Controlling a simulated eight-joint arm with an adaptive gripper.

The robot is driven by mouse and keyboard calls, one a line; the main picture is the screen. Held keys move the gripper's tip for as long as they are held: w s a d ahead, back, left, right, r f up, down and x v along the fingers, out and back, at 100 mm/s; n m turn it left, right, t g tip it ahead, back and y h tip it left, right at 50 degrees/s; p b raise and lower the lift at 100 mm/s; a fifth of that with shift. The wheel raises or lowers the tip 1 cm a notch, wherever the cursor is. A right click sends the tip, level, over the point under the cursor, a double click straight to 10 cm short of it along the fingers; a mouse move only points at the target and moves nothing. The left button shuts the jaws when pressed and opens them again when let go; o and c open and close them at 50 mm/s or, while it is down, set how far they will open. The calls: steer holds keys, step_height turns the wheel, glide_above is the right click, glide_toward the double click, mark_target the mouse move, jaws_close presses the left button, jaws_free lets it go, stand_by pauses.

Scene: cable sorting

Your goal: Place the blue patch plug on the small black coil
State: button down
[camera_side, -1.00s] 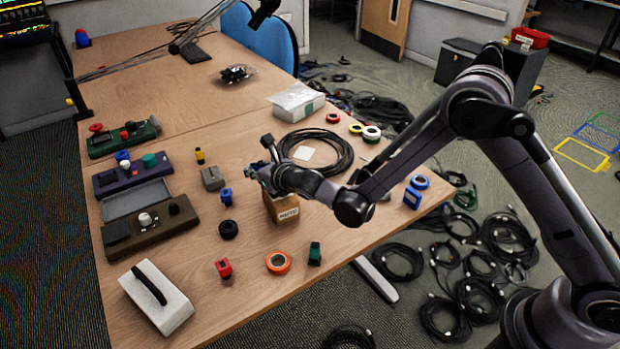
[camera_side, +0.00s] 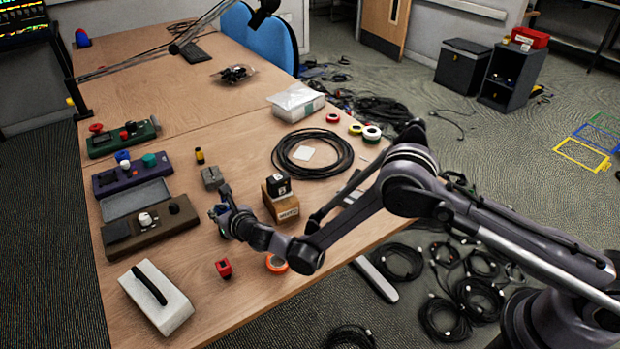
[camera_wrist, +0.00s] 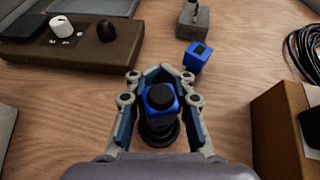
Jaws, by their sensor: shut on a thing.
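My gripper (camera_wrist: 160,84) is shut on the blue patch plug (camera_wrist: 160,97), a blue block with a round black top, seen from above in the wrist view. The small black coil (camera_wrist: 161,132) shows as a dark ring just under the plug, partly hidden by it. I cannot tell whether the plug touches the coil or is slightly above it. In the side view my gripper (camera_side: 222,214) is low over the table, and its fingers and wrist hide the coil and most of the plug.
Another blue block (camera_wrist: 197,56) lies close ahead to the right, near a grey block (camera_wrist: 193,20). A brown control box (camera_side: 150,222) stands to the left. A wooden block (camera_side: 281,207) with a black block (camera_side: 278,185) on top stands to the right. A red plug (camera_side: 224,268) lies nearer the front.

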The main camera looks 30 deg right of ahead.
steer(key=shift+f, duration=0.5)
steer(key=shift+f, duration=0.15)
steer(key=c, duration=1.1)
jaws_free()
steer(key=shift+c, duration=0.2)
